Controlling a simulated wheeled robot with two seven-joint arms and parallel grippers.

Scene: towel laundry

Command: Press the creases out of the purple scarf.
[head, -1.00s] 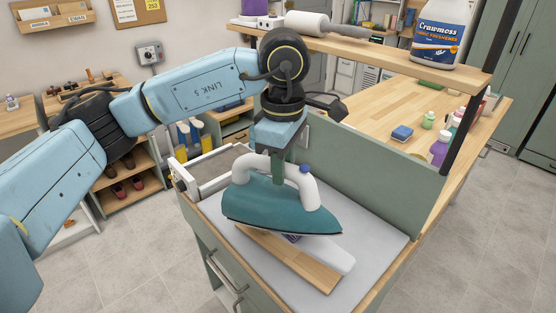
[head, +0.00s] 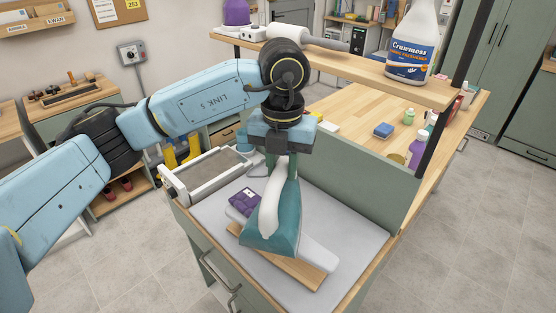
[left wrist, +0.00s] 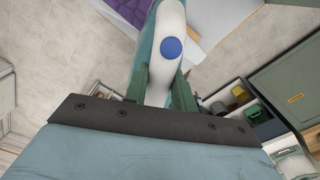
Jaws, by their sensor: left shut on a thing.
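My left gripper (head: 277,165) is shut on the white handle of a teal iron (head: 272,237). The handle also shows between the green fingers in the left wrist view (left wrist: 160,75), with a round blue knob on it. The iron is turned with one end toward me, over a narrow white-topped board with a wooden base (head: 275,262). I cannot tell whether its sole touches anything. The purple scarf (head: 245,199) lies in a small folded bundle just left of and behind the iron, which may hide part of it. Purple cloth also shows in the left wrist view (left wrist: 125,10). My right gripper is out of view.
The light grey worktop (head: 345,235) is bare on the right. A grey-green panel (head: 350,180) rises along its back. A framed grey tray (head: 208,172) sits at the far left. A wooden shelf (head: 350,62) above holds a large spray bottle (head: 411,45).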

